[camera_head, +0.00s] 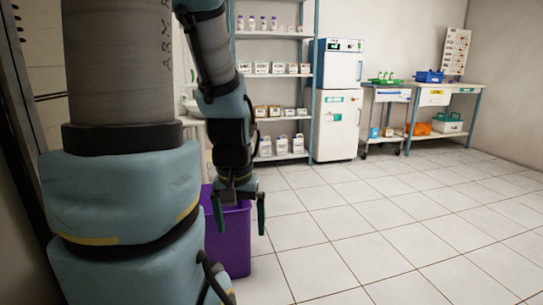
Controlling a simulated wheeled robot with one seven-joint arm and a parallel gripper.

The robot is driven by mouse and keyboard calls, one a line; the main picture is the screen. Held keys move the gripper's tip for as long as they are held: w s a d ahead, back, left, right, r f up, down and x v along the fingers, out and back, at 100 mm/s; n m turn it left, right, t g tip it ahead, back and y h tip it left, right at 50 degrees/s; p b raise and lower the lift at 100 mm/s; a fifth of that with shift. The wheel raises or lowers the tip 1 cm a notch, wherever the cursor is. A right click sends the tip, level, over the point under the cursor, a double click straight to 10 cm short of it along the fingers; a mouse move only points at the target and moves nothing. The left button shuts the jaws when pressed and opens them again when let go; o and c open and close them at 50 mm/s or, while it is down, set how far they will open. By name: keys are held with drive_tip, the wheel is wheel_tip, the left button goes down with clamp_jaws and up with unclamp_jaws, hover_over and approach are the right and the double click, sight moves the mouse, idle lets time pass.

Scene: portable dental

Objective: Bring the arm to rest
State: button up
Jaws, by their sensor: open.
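My gripper (240,212) hangs at the end of my arm, left of the picture's middle, with its fingers pointing down. The two fingers are apart and nothing shows between them. It is in front of a purple bin (236,243) that stands on the floor. I cannot tell whether the fingers are over the bin's opening or on the near side of it. Part of the bin, including most of its rim, is hidden behind my arm and gripper.
Shelves (276,75) with boxes and bottles stand at the back wall. A white cabinet (337,125) is right of them, then a small cart (391,97) and a workbench (452,87) with bins. The tiled floor (390,220) at centre and right is clear.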

wheel_tip(320, 180, up, 29)
drive_tip(key=p, duration=2.6)
drive_tip(key=shift+p, duration=0.3)
drive_tip(key=shift+f, duration=0.1)
